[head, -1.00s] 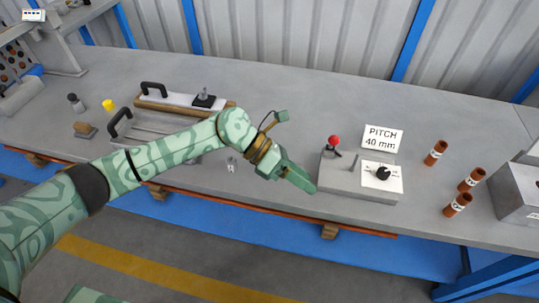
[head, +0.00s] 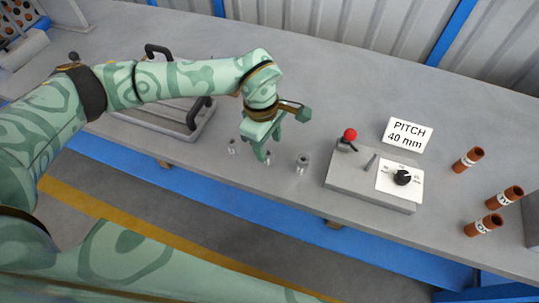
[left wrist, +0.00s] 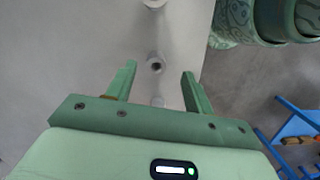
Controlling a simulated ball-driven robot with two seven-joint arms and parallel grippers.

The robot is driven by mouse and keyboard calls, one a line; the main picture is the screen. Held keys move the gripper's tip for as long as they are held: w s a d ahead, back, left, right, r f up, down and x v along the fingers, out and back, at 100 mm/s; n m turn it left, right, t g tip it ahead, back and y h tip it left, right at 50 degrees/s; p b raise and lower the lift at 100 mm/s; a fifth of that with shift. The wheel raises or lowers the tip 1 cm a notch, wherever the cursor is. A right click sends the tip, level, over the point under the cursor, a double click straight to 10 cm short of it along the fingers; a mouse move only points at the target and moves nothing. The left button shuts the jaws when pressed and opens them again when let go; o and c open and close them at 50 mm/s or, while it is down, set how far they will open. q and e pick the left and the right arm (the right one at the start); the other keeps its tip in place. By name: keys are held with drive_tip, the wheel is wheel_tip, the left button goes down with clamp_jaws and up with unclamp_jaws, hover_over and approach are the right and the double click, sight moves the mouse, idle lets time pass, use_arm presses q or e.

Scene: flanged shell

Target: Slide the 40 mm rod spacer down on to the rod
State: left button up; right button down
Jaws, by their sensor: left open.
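Three small metallic cylinders, which look like rod spacers, stand in a row near the bench's front edge: a left spacer (head: 232,147), a middle spacer (head: 267,157) and a right spacer (head: 302,163), the tallest-looking. I cannot read which is 40 mm. My left gripper (head: 266,149) points down over the middle spacer. In the left wrist view, the open fingers (left wrist: 157,78) lie either side of a spacer with a dark bore (left wrist: 155,65); contact is not visible. A short upright pin (head: 371,163), perhaps the rod, stands on a grey block. My right gripper is out of view.
The grey block (head: 345,178) carries a red-knobbed lever (head: 350,136) and a black dial (head: 402,177). A "PITCH 40 mm" sign (head: 408,134) stands behind. A tray with black handles (head: 165,122) sits behind my left arm.

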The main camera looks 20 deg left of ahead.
sight(268, 153)
use_arm(q)
drive_tip(key=shift+f, duration=0.55)
drive_tip(key=f, duration=0.1)
drive_tip(key=f+b, duration=0.1)
drive_tip(key=f, duration=0.1)
drive_tip(key=f+b, duration=0.1)
drive_tip(key=f, duration=0.1)
drive_tip(key=shift+w+a, duration=0.1)
drive_tip(key=shift+w, duration=0.15)
drive_tip(key=shift+r, duration=0.2)
clamp_jaws()
